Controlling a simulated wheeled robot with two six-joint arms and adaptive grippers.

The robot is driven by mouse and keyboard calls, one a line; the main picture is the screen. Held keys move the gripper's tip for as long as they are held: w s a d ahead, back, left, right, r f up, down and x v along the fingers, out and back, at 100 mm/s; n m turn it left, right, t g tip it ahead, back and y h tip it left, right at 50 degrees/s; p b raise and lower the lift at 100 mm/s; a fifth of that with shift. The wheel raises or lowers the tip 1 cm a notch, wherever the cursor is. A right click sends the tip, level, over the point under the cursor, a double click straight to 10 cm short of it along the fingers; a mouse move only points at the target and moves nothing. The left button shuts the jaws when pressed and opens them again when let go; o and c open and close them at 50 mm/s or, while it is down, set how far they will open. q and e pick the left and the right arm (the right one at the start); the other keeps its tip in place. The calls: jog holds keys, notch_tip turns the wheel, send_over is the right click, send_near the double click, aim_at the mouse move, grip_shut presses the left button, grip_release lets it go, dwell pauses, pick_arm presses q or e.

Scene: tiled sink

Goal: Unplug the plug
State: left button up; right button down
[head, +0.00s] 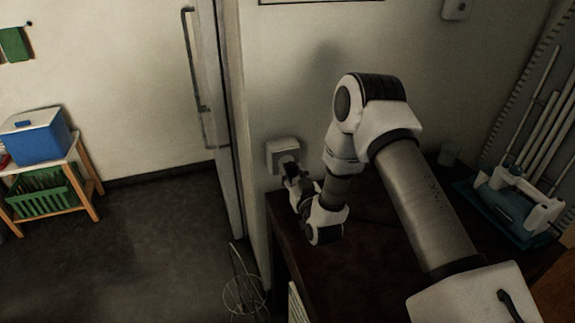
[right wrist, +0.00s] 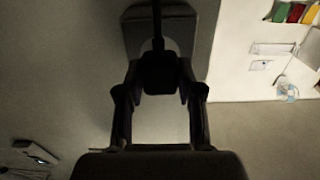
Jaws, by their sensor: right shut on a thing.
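A white wall socket (head: 281,150) is on the wall just above the dark counter in the head view. My right gripper (head: 290,172) reaches up to it from the right, its fingertips close to the socket's front. In the right wrist view my right gripper (right wrist: 159,88) is shut on a dark plug (right wrist: 158,70), with a finger on each side of it. A dark cord runs up from the plug across the socket (right wrist: 136,28). I cannot tell whether the plug is seated in the socket or apart from it. My left gripper is not in view.
A dark counter (head: 350,262) lies under my right arm. A teal tray (head: 505,215) with white items stands at its right. A wire basket (head: 243,292) stands on the floor left of the counter. A blue box (head: 38,138) sits on a stand at far left.

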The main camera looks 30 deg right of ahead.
aim_at(292, 174)
jog(key=shift+p+v, duration=0.3)
jog(key=shift+v, duration=1.6)
jog(key=shift+a, duration=0.1)
